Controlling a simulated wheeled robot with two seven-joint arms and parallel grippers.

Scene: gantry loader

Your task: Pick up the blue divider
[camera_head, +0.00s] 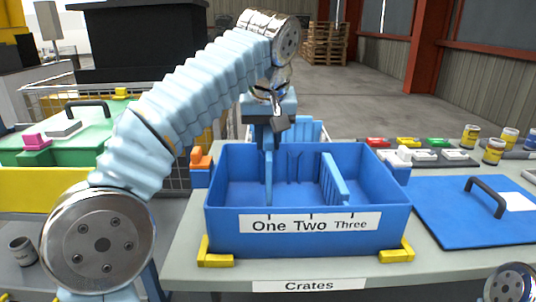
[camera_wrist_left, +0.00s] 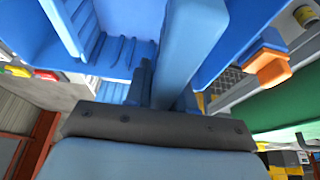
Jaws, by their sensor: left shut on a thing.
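A blue crate (camera_head: 228,217) labelled "One Two Three" stands on the table. My left gripper (camera_head: 270,140) points down over the crate, left of its middle, and is shut on a blue divider (camera_head: 268,180). The held divider hangs upright inside the crate; whether its lower edge touches the floor I cannot tell. In the left wrist view the held divider (camera_wrist_left: 193,45) fills the space between the fingers. A second blue divider (camera_head: 334,181) stands in the crate to the right, and its edge also shows in the left wrist view (camera_wrist_left: 62,24). My right gripper is not in view.
A blue lid (camera_head: 450,225) with a black handle lies right of the crate. Yellow corner brackets (camera_head: 216,258) sit at the crate's front corners. Yellow cans (camera_head: 470,137) and small coloured parts are behind right. A green lid (camera_head: 85,135) is at left.

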